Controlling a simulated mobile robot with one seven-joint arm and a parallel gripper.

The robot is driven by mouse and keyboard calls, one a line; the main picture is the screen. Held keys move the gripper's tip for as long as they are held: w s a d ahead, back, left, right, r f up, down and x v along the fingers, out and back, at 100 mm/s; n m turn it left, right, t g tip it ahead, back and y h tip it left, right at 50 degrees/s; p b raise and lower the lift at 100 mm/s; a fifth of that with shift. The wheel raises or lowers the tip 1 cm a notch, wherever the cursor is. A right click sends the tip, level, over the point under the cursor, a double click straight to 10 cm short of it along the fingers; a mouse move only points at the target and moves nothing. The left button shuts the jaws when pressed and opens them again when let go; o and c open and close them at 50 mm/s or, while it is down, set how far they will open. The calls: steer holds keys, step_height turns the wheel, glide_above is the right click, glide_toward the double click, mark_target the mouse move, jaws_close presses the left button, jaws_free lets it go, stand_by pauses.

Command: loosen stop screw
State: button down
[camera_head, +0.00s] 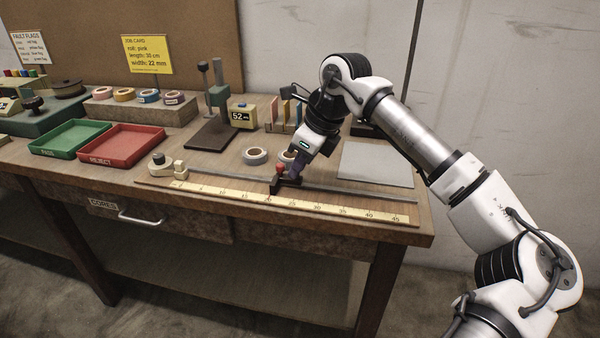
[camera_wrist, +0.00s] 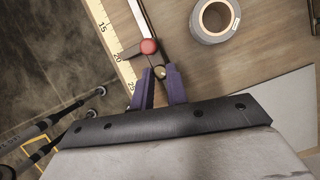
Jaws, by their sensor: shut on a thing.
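My gripper (camera_head: 295,174) points down at the stop from above, with purple fingers. In the wrist view my gripper (camera_wrist: 160,76) is shut on a small brass-coloured round piece (camera_wrist: 160,72), which looks like the stop screw. The fingers partly hide it and the stop body.
The yellow ruler (camera_head: 270,198) and the metal rail (camera_head: 350,197) run along the table's front edge. A grey plate (camera_head: 376,165) lies to the right. Green (camera_head: 70,139) and red trays (camera_head: 123,145) stand left.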

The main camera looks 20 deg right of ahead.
steer(key=m+b, duration=0.1)
steer(key=m+h+b, duration=0.1)
steer(key=m, duration=0.1)
steer(key=shift+s+a+f+t+b, duration=0.1)
steer(key=shift+s+f+t+b, duration=0.05)
steer(key=shift+t+b, duration=0.2)
steer(key=shift+a+m+h+b, duration=0.1)
steer(key=shift+m+h+b, duration=0.6)
steer(key=shift+m, duration=0.7)
steer(key=c, duration=1.4)
jaws_free()
steer(key=shift+r, duration=0.25)
steer(key=v, duration=0.9)
steer(key=p+v, duration=0.1)
steer(key=v, duration=0.3)
steer(key=shift+s+r, duration=0.2)
steer(key=shift+s, duration=0.25)
